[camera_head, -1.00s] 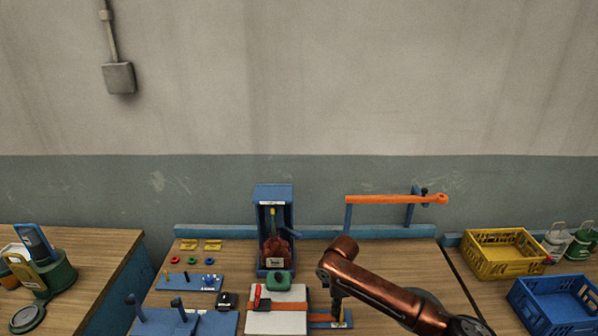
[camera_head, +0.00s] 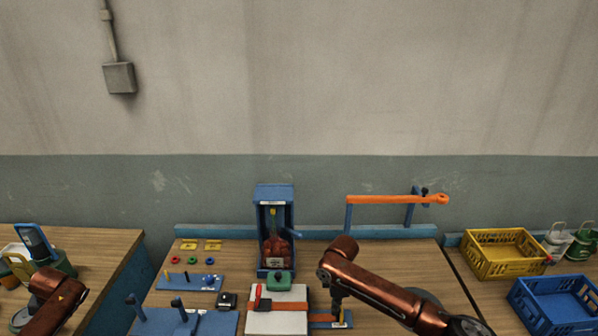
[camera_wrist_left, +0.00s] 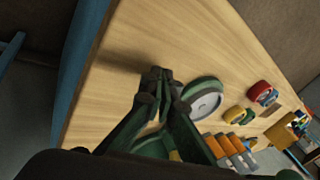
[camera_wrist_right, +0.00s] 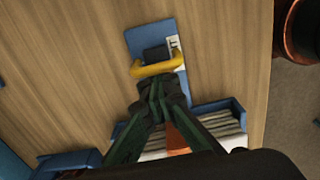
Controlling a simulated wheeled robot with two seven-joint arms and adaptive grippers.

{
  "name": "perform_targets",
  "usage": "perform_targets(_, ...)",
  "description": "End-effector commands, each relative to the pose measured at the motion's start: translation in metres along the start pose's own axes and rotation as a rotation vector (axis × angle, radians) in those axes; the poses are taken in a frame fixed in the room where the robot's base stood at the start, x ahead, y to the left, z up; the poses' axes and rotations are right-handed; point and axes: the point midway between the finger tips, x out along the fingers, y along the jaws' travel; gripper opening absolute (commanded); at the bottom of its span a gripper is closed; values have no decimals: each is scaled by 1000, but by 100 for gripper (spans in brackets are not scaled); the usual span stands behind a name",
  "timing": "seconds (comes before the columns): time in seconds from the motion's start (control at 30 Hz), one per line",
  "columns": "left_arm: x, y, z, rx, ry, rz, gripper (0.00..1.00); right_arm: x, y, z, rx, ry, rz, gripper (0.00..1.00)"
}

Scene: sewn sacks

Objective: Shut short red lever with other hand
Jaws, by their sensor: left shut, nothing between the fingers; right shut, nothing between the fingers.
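The short red lever (camera_head: 258,292) stands up, slightly tilted, at the left of the white box-like block (camera_head: 275,322), by the orange strap (camera_head: 288,306). My right gripper (camera_head: 338,318) is shut and empty, right of the block and apart from the lever. In the right wrist view its closed fingertips (camera_wrist_right: 160,88) are at a yellow handle (camera_wrist_right: 157,67) on a blue plate; I cannot tell if they touch. My left gripper (camera_wrist_left: 157,76) is shut and empty over the left table, far from the lever. Only my left arm shows in the head view, not its fingertips.
A green block (camera_head: 281,280) sits behind the lever. A blue stand with a bottle (camera_head: 277,248) is at the back. A round green tin (camera_wrist_left: 204,98) is beside my left fingers.

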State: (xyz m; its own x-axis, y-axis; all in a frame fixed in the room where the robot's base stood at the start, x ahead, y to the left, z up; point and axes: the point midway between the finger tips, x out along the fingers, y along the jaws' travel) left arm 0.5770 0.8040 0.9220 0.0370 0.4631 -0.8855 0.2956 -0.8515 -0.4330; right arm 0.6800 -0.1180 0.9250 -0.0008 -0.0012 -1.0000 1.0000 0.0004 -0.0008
Motion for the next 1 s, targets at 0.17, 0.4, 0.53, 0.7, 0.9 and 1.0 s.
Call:
perform_targets(0.17,-33,76,-35,155,46,99,0,1,1,4,5,-5,0,0)
perform_targets(0.4,-89,170,-66,372,102,217,0,1,1,3,4,-5,0,0)
perform_targets(0.53,-125,219,-77,498,130,275,0,1,1,3,4,-5,0,0)
perform_targets(0.7,-179,279,-83,675,166,344,0,1,1,3,4,-6,0,0)
perform_targets(0.9,-247,344,-78,902,205,413,0,1,1,3,4,-6,0,0)
perform_targets(1.0,-284,374,-70,1024,225,440,0,1,1,4,4,-6,0,0)
